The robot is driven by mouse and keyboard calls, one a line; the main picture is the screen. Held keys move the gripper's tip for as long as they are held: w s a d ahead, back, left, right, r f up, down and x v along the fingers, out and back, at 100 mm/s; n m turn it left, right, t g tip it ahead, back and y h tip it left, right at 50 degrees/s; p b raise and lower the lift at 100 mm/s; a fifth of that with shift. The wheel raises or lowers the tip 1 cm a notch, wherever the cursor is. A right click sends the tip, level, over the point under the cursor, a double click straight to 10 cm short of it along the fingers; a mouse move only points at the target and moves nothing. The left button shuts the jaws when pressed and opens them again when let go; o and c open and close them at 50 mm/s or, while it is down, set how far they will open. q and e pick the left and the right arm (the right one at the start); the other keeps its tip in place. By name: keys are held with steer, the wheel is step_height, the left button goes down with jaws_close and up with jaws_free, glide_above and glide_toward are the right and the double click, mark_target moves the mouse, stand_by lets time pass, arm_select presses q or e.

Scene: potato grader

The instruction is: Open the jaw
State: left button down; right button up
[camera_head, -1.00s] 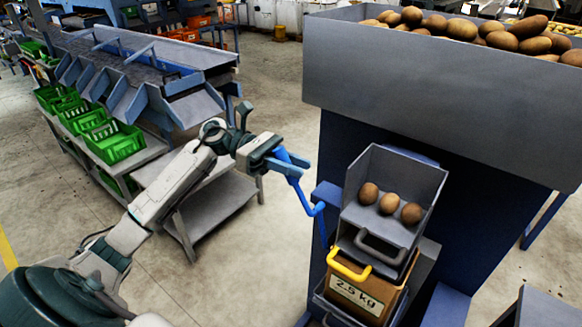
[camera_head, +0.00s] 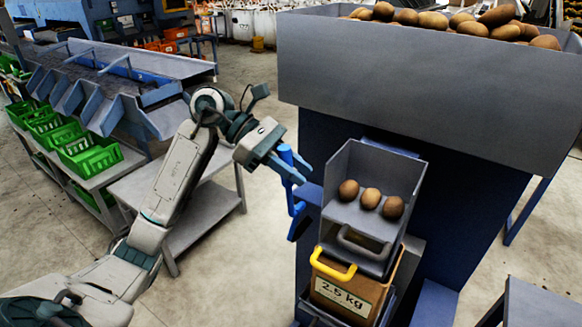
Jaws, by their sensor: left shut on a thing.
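My left gripper (camera_head: 292,167) is shut on a blue lever (camera_head: 294,197) at the left side of the dark blue machine. The lever's round top shows just above the fingers, and its lower part hangs down beside the machine. The contact is partly hidden by the fingers. A grey open pan (camera_head: 383,160) to the right holds three brown potatoes (camera_head: 370,198). Below the pan are a grey handle (camera_head: 362,244) and a brown box (camera_head: 372,299) with a yellow handle (camera_head: 333,267) and a "2.5 kg" label. I cannot pick out a jaw with certainty. My right gripper is out of view.
A large grey hopper (camera_head: 420,88) full of potatoes stands above the pan. On the left are a sorting table with blue chutes (camera_head: 100,118), green crates (camera_head: 90,155) and a grey low table (camera_head: 205,215). A grey surface (camera_head: 545,305) is at the lower right. Floor between is open.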

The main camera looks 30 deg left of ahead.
arm_select(q)
steer(key=c, duration=1.3)
jaws_free()
steer(key=shift+d, duration=0.1)
steer(key=shift+o, duration=0.5)
steer(key=shift+d, duration=0.1)
steer(key=shift+a, duration=0.4)
steer(key=b+v, duration=0.4)
steer(key=v, duration=0.6)
steer(key=shift+r, duration=0.2)
